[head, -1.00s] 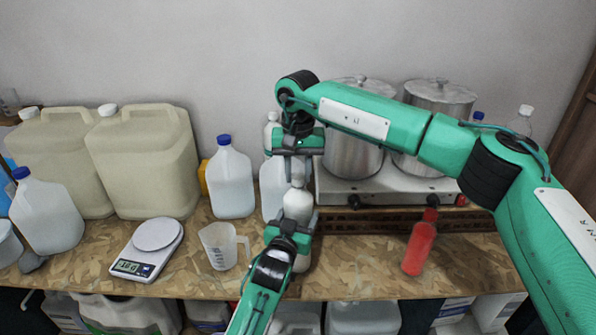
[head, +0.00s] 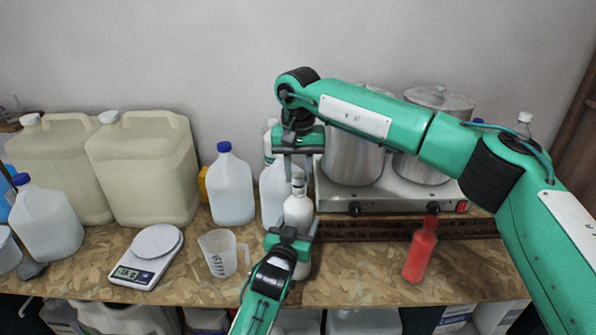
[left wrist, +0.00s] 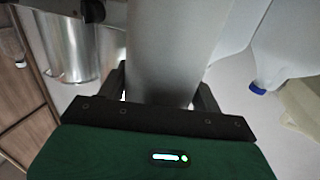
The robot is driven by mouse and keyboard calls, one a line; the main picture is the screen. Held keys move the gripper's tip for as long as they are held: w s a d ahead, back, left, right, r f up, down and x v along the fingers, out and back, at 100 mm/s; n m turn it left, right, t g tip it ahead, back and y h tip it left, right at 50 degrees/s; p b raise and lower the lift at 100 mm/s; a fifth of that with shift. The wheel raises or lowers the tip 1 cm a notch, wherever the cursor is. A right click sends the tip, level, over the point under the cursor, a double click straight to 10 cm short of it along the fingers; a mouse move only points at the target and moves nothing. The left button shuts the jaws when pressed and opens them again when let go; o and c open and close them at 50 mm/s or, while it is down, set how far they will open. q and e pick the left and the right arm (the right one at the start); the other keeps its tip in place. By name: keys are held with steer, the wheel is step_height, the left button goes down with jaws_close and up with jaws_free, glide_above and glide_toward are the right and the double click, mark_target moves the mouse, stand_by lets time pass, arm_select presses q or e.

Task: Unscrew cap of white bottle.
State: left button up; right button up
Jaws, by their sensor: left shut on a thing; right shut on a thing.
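The white bottle (head: 298,209) stands upright over the front of the bench in the head view. My left gripper (head: 291,238) is shut on its body from the front. In the left wrist view the bottle (left wrist: 172,50) fills the space between the left fingers (left wrist: 160,95). My right gripper (head: 298,176) points down from above and is shut on the cap at the bottle's top. The cap is mostly hidden between the right fingers. A narrow neck shows just below them. I cannot tell whether the cap is loose on the neck.
A red bottle (head: 420,250) stands to the right. A measuring jug (head: 219,253) and a scale (head: 147,256) are to the left. Blue-capped jugs (head: 231,190) stand behind. Steel pots (head: 352,155) sit on a hot plate (head: 400,200). The bench (head: 350,279) is clear between the white and red bottles.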

mark_target(298, 175)
arm_select(q)
steer(key=shift+f, duration=0.15)
arm_select(e)
steer(key=shift+r, duration=2)
arm_select(q)
steer(key=o, duration=2)
steer(key=shift+c, duration=0.2)
steer(key=shift+s, duration=0.1)
arm_select(e)
steer(key=shift+f, duration=0.1)
